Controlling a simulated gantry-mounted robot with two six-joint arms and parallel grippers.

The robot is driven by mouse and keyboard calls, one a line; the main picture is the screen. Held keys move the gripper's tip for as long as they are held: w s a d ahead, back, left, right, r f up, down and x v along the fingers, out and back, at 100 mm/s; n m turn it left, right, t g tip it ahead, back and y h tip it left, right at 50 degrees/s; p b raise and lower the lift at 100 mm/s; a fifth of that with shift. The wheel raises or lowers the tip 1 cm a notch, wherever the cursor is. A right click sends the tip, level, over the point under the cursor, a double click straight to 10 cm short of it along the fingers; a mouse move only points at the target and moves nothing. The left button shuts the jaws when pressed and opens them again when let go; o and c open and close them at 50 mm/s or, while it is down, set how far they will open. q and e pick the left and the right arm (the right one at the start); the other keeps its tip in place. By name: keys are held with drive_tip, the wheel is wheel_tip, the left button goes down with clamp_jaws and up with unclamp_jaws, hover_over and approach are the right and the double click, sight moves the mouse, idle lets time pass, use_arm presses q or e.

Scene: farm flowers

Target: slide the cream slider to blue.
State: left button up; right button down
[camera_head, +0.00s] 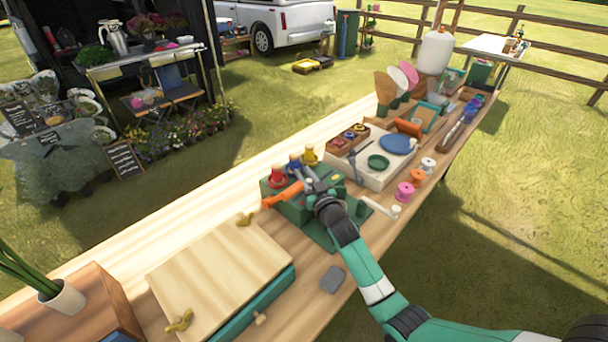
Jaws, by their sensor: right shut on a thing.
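A green box (290,208) stands on the wooden table, with a red spool-like piece (278,175), a blue one (294,163) and a yellow one (310,156) in a row along its back. My right gripper (308,182) reaches over the top of the box, just in front of the blue and yellow pieces. It is shut on a small pale piece that looks like the cream slider; the fingers hide most of it. An orange handle (282,196) sticks out at the left side of the box. My left gripper is not in view.
A pale wooden board on a teal case (222,270) lies front left of the box. A white crank (380,207) sticks out at the box's right. A tray (372,158) with a blue disc and several spools lie beyond. A small grey block (333,280) lies in front.

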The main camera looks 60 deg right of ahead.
drive_tip(key=shift+w+a, duration=0.15)
drive_tip(key=shift+a, duration=0.3)
drive_tip(key=c, duration=1.1)
unclamp_jaws()
drive_tip(key=shift+a, duration=0.25)
drive_tip(key=o, duration=0.3)
drive_tip(key=shift+o, duration=0.5)
drive_tip(key=shift+d, duration=0.25)
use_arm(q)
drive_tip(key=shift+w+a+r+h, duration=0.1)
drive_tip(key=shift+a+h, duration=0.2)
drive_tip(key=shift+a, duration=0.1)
use_arm(e)
drive_tip(key=shift+a, duration=0.1)
drive_tip(key=shift+s+a, duration=0.2)
use_arm(q)
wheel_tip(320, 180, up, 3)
drive_tip(key=p, duration=0.3)
use_arm(e)
drive_tip(key=v, duration=1.1)
